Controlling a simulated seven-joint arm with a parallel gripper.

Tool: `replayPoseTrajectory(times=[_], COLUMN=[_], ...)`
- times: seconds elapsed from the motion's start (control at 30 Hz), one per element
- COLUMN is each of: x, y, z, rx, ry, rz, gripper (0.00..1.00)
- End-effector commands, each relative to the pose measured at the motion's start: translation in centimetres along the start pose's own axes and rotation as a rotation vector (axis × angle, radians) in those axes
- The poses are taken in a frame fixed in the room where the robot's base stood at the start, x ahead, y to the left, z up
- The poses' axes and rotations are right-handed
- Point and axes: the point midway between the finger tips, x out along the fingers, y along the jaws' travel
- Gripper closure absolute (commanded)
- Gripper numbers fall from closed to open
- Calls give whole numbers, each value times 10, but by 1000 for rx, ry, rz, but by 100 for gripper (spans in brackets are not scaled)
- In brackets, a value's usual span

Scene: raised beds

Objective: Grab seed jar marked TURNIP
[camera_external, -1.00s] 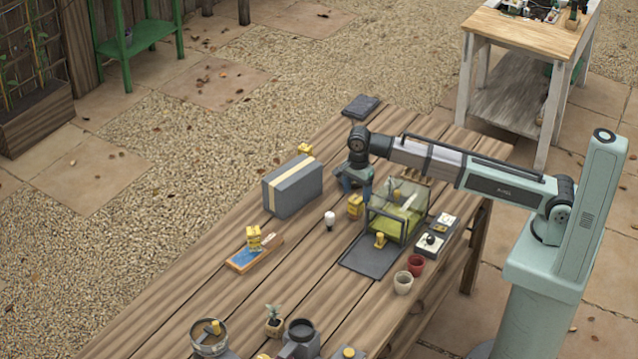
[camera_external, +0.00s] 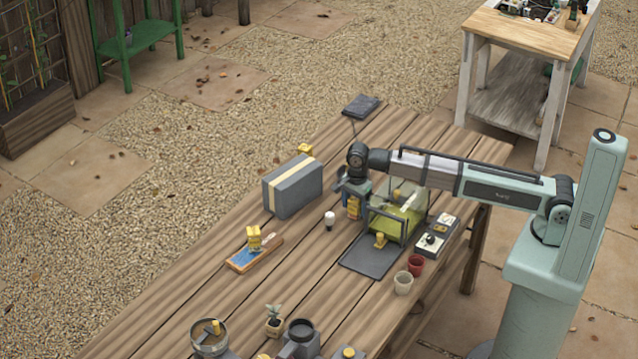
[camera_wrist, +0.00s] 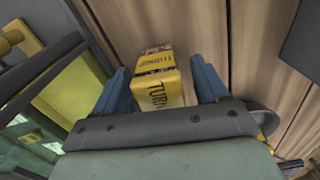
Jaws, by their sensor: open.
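A yellow jar (camera_wrist: 158,92) stands between my gripper's two blue fingers in the wrist view. Its black lettering reads TURN, with the rest cut off, and a dark band with small print runs along its far edge. In the external view this jar (camera_external: 353,208) is on the wooden table, just below my gripper (camera_external: 352,190). My gripper (camera_wrist: 160,68) is open, with a finger on each side of the jar. A gap shows on the right side. I cannot tell whether the left finger touches it.
A glass-sided case (camera_external: 402,222) with a dark frame stands close to the right. A grey box (camera_external: 292,187) with a cream stripe is to the left. Another yellow jar (camera_external: 254,236) sits on a blue and wooden tray. A white bulb-like item (camera_external: 330,218) stands nearby.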

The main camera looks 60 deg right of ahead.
Motion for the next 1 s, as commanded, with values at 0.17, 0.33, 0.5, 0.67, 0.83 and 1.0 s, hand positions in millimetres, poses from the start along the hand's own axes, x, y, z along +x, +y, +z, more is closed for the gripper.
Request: replayPoseTrajectory(times=[0.17,0.33,0.5,0.67,0.83,1.0], x=[0,0,-1,-1,-1,-4], y=[0,0,0,0,0,0], z=[0,0,0,0,0,0], rx=[0,0,0,0,0,0], ry=[0,0,0,0,0,0], rz=[0,0,0,0,0,-1], gripper=[34,51,67,82,86,86])
